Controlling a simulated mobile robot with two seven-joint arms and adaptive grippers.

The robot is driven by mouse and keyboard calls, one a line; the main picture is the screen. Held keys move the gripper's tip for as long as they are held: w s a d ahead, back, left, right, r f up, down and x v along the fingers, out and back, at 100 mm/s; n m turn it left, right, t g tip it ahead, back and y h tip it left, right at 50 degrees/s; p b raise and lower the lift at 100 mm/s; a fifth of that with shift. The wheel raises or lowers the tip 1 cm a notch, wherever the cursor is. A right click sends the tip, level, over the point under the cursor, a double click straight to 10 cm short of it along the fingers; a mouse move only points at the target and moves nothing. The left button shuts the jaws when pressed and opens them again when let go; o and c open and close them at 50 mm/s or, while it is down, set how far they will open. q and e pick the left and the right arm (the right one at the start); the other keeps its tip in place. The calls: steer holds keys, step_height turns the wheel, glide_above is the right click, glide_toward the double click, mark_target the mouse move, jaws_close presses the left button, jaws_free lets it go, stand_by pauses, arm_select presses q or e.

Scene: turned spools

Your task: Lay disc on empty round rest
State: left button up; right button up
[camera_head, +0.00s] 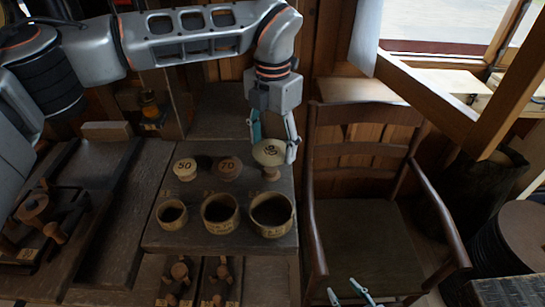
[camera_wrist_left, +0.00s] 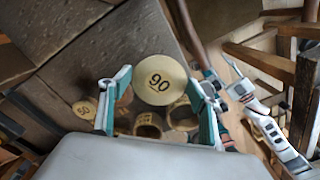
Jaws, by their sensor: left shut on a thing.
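A pale round disc marked 90 (camera_head: 269,152) is between the fingers of my left gripper (camera_head: 273,146), which is shut on it above the back right of the grey board. It also shows in the left wrist view (camera_wrist_left: 159,80). Below it is a small turned wooden piece (camera_head: 271,174); I cannot tell whether they touch. A disc marked 50 (camera_head: 185,168) and a darker disc marked 70 (camera_head: 229,168) stand to the left. A dark round shape (camera_head: 204,162) lies between them; its form is unclear. My right gripper (camera_head: 347,291) is open and empty at the bottom edge.
Three round wooden cups, small (camera_head: 172,214), middle (camera_head: 220,213) and large (camera_head: 272,214), stand along the board's front. A wooden armchair (camera_head: 365,235) is close on the right. Turned pieces stand in a lower rack (camera_head: 222,280). More wooden pieces (camera_head: 38,208) are at left.

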mark_target(273, 149)
arm_select(q)
steer(key=shift+f, duration=2.35)
steer(key=shift+f, duration=0.15)
steer(key=o, duration=0.8)
step_height(273, 149, up, 12)
steer(key=shift+r, duration=0.2)
steer(key=shift+s+f, duration=0.1)
